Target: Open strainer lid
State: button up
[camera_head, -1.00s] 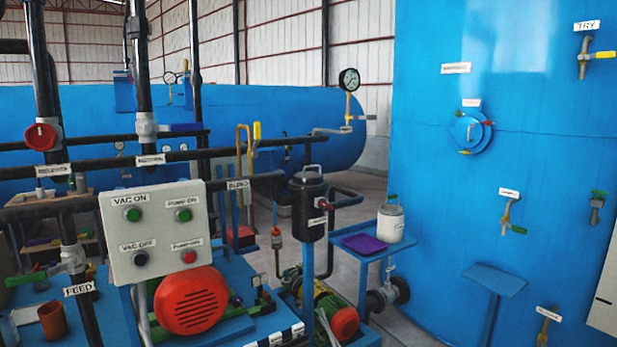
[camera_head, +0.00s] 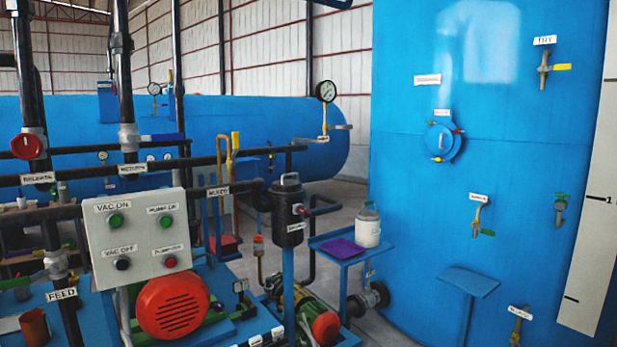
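The strainer (camera_head: 288,226) is a black upright cylinder on a blue post, in the middle of the head view. Its black lid (camera_head: 290,188) sits on top and looks closed, with a handle (camera_head: 290,177) rising from it. A small label and a red-tipped part are on its right side. My gripper is not in the head view, so its state does not show.
A grey control box (camera_head: 137,236) and a red motor cover (camera_head: 172,303) stand left of the strainer. A small blue table (camera_head: 345,252) with a purple cloth (camera_head: 340,248) and a white container (camera_head: 368,226) is at right. Black pipes run beside the strainer; a gauge (camera_head: 326,91) stands behind.

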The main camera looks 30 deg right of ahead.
aim_at(283, 187)
jog(key=z, duration=0.35)
jog(key=k, duration=1.1)
jog(key=z, duration=0.35)
jog(key=i, duration=1.4)
jog(key=u, duration=0.8)
jog(key=i, duration=0.6)
jog(key=u, duration=0.15)
